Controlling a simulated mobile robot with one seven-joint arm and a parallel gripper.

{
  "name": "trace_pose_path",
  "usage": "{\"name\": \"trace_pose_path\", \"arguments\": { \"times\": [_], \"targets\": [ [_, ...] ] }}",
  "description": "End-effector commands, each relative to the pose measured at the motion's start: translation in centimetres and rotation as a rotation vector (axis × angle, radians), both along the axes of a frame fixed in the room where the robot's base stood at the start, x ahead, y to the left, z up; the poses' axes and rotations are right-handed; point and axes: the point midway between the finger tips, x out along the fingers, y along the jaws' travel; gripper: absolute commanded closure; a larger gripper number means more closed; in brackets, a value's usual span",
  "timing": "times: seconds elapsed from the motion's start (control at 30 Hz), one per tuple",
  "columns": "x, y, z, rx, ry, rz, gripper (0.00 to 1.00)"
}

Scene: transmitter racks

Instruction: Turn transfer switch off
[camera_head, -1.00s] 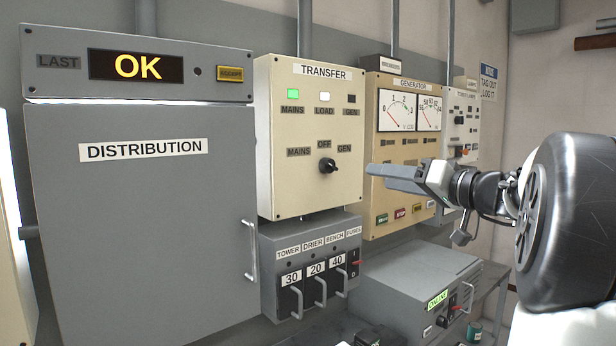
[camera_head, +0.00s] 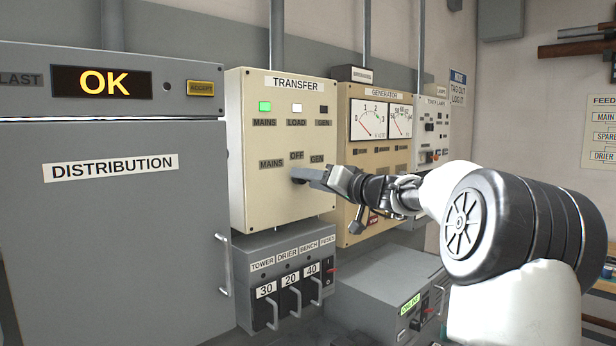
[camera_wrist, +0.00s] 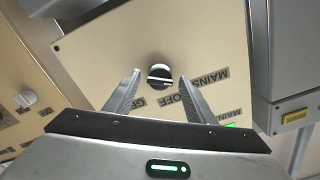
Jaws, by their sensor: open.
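The transfer switch is a round black knob (camera_wrist: 160,76) with a pale pointer line, on the front of the cream TRANSFER panel (camera_head: 262,205). Labels MAINS, OFF and GEN sit around it. In the wrist view the knob lies between and just beyond the two fingertips of my gripper (camera_wrist: 158,84), with a gap on each side. My gripper is open and does not visibly touch it. In the head view my gripper (camera_head: 302,174) reaches the panel from the right, and its fingers hide most of the knob. I cannot read the pointer's exact setting.
The grey DISTRIBUTION cabinet (camera_head: 115,230) stands left, with a handle. A breaker box (camera_head: 285,260) with levers is below the panel. The GENERATOR panel (camera_head: 375,110) is close on the right, behind my arm. A grey ONLINE unit (camera_head: 385,290) sits below.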

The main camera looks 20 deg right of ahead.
Motion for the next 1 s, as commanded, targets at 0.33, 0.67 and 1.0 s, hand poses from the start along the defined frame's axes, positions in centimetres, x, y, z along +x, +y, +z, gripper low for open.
{"name": "trace_pose_path", "arguments": {
  "times": [0.33, 0.67, 1.0],
  "targets": [
    [0.82, 0.32, -0.04, 0.0, 0.0, 0.0, 0.5],
    [0.79, 0.31, -0.06, 0.0, 0.0, 0.0, 0.9],
    [0.78, 0.32, -0.21, 0.055, 0.02, 0.0, 0.9]
  ]
}}
